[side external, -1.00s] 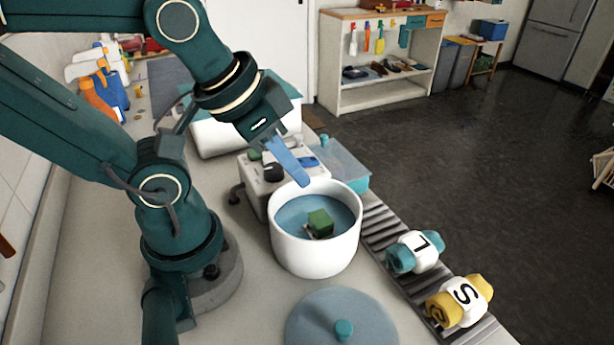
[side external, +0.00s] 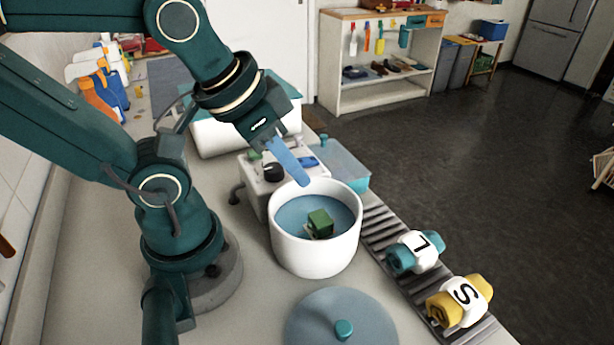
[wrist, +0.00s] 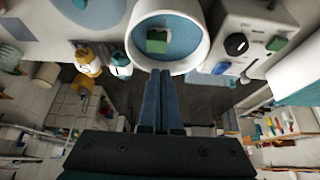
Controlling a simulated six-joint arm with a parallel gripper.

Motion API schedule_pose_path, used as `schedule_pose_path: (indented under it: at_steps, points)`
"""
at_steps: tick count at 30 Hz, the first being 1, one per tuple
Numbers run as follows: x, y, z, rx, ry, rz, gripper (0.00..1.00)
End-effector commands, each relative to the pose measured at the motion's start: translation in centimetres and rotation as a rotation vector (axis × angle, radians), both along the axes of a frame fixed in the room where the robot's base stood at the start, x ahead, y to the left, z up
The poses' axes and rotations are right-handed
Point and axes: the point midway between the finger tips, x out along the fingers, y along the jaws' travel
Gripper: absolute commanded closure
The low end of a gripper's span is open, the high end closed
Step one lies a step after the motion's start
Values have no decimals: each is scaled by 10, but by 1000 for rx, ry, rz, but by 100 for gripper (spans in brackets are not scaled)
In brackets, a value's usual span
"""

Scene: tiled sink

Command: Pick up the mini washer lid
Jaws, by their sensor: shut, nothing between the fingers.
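The mini washer lid (side external: 318,322) is a round grey-blue disc with a small teal knob (side external: 344,329). It lies flat on the counter at the bottom of the side view, partly cut off by the frame edge. The white washer tub (side external: 315,250) stands open behind it, with a blue inside and a green block (side external: 320,222) in it. My gripper (side external: 304,182) has blue fingers that are shut and empty, above the tub's back rim and away from the lid.
A grey control box (side external: 262,180) with a black knob stands behind the tub. A ribbed strip (side external: 378,228) along the counter's right edge bears a teal roll (side external: 402,260) and a yellow roll (side external: 445,309). Bare counter (side external: 255,300) lies left of the lid.

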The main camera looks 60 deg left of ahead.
Motion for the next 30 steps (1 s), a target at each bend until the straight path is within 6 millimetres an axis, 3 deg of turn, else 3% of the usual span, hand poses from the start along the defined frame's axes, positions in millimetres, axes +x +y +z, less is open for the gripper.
schedule_pose_path:
  at_steps: [7,8,12,13,23,30]
  points:
    - [0,0,0,0,0,0,100]
    - [0,0,0,0,0,0,96]
    - [0,0,0,0,0,0,43]
    - [0,0,0,0,0,0,36]
    - [0,0,0,-6,0,11,36]
    - [13,-5,11,-102,-5,162,36]
